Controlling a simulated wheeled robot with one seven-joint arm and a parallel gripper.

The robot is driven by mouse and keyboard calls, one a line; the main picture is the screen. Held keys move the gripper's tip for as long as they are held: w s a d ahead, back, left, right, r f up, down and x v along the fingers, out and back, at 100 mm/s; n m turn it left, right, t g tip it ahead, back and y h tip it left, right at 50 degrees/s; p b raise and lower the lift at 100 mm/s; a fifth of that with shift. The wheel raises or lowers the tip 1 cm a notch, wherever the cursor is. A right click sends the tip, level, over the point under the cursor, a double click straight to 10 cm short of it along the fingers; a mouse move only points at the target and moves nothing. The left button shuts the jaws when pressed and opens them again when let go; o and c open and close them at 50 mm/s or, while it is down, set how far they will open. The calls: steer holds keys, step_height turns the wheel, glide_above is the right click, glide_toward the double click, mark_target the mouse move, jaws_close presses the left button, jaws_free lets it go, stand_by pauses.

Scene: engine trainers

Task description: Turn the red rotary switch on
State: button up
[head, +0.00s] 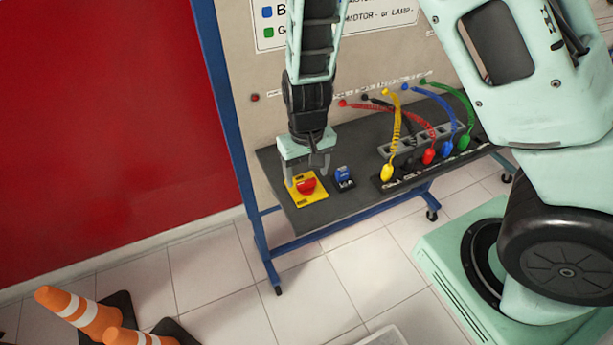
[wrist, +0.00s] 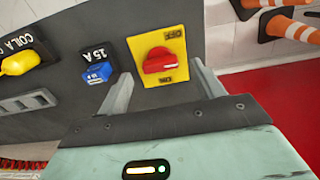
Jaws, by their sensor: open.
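The red rotary switch (head: 306,186) is a red knob on a yellow plate (head: 301,201) at the left end of the dark shelf. In the wrist view, the red knob (wrist: 163,61) has its grip lying roughly crosswise, between the OFF and ON labels on the yellow plate (wrist: 139,45). My gripper (head: 305,172) points down close above the switch. In the wrist view, my gripper (wrist: 163,88) is open, with one finger on each side of the knob and nothing held. I cannot tell whether either finger touches the knob.
A blue 15A switch (head: 344,177) sits beside the yellow plate, near one finger. Several coloured plugs with coiled cables, including a yellow plug (head: 387,173), stand further right. A panel rises behind the shelf (head: 352,201).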

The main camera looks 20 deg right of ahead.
mark_target(307, 185)
steer(key=shift+f, duration=1.25)
steer(key=c, duration=1)
